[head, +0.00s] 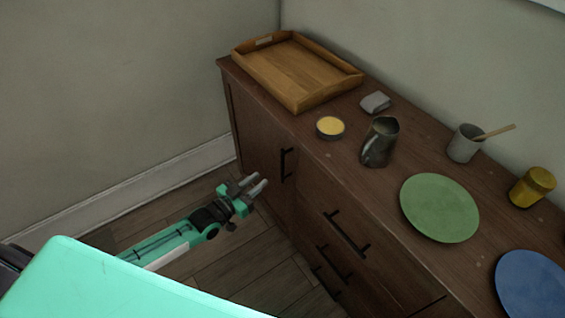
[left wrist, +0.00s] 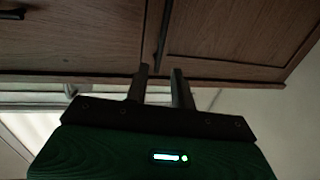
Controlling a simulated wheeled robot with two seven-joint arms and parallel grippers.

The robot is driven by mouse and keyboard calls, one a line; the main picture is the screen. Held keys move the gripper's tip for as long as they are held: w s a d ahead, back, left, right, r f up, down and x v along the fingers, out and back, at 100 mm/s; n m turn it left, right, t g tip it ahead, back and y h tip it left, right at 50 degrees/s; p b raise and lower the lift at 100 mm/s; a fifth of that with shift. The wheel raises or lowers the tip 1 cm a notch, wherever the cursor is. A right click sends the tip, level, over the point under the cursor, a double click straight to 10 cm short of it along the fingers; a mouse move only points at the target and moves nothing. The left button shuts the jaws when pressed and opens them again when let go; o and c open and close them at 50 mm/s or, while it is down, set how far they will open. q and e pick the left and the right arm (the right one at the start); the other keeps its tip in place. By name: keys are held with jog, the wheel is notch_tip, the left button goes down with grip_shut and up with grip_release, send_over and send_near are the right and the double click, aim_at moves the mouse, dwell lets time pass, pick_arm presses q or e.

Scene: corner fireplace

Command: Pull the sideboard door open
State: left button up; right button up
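The sideboard door (head: 258,140) is the dark brown panel at the left end of the sideboard front, and it looks shut. Its black upright bar handle (head: 287,165) is near the door's right edge. My left gripper (head: 259,184) is in front of the door, a little left of and below the handle, and looks apart from it. Its two grey fingers are parted and empty. In the left wrist view the handle (left wrist: 163,35) lines up with the gap between my left gripper's fingertips (left wrist: 161,68), and the door panel (left wrist: 240,35) is to the right. My right gripper is not seen.
Drawers with black handles (head: 346,234) are right of the door. On the sideboard top (head: 335,175) stand a wooden tray (head: 295,102), a metal jug (head: 380,145), a green plate (head: 440,210), a blue plate (head: 530,285) and small items. The floor (head: 240,275) before the door is clear.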

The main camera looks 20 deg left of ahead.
pick_arm(q)
jog(key=x, duration=1.1)
jog(key=shift+w+d, duration=0.1)
jog(key=shift+w, duration=0.3)
grip_shut()
jog(key=shift+f, duration=0.1)
